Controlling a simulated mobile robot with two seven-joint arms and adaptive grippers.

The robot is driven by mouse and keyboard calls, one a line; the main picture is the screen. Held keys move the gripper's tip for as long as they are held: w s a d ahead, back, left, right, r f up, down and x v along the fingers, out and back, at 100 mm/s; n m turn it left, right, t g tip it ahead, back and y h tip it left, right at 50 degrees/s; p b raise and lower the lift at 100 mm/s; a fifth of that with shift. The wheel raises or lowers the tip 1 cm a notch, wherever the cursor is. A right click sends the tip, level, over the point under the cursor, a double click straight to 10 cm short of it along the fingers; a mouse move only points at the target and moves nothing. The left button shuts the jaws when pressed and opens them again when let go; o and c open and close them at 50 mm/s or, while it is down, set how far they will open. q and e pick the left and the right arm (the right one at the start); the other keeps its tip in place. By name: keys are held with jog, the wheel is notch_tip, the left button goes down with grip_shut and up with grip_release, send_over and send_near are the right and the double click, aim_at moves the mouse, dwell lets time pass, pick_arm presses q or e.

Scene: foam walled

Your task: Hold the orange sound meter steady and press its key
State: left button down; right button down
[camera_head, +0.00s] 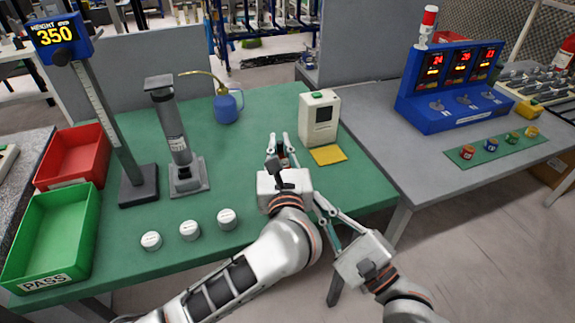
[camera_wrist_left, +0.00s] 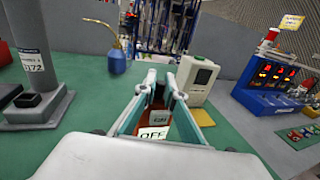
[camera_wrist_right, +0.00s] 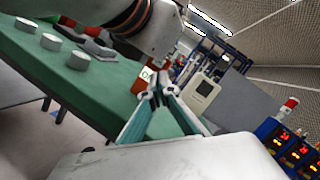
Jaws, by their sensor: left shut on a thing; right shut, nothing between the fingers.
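The orange sound meter (camera_wrist_left: 158,119) is between the fingers of my left gripper (camera_wrist_left: 165,90), which is shut on it. It has a small grey display at its upper part and a white label reading OFF at its lower end. In the head view the left gripper (camera_head: 282,150) hides most of the meter. In the right wrist view a bit of orange with a white label (camera_wrist_right: 143,77) shows behind the right fingertips. My right gripper (camera_head: 322,206) is shut and empty, to the right of and nearer than the left gripper. I cannot make out the key clearly.
A cream box device (camera_head: 320,118) and a yellow pad (camera_head: 328,155) lie just beyond my left gripper. A blue oil can (camera_head: 228,107), a grey press (camera_head: 180,140), a height gauge (camera_head: 138,185) and several white pucks (camera_head: 190,230) stand leftward. The green table (camera_head: 250,120) is clear between them.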

jog(key=w+d+r+n+g+y, duration=0.1)
jog(key=d+r+n+y, duration=0.2)
jog(key=n, duration=1.1)
jog(key=r+n+g+y, duration=0.15)
jog(key=r+n, duration=0.25)
jog(key=n, duration=1.1)
jog(key=f+n+g, duration=0.1)
jog(key=n+g, duration=0.1)
jog(key=n, duration=0.5)
jog(key=w+d+f+n+g, duration=0.1)
jog(key=f+n+g, duration=0.1)
jog(key=n, duration=0.5)
jog(key=f+n+g, duration=0.1)
jog(key=n+g, duration=0.1)
jog(key=n, duration=0.5)
jog(key=shift+w+d+f+n, duration=0.3)
jog(key=shift+w+d+f, duration=0.05)
jog(key=shift+d, duration=0.05)
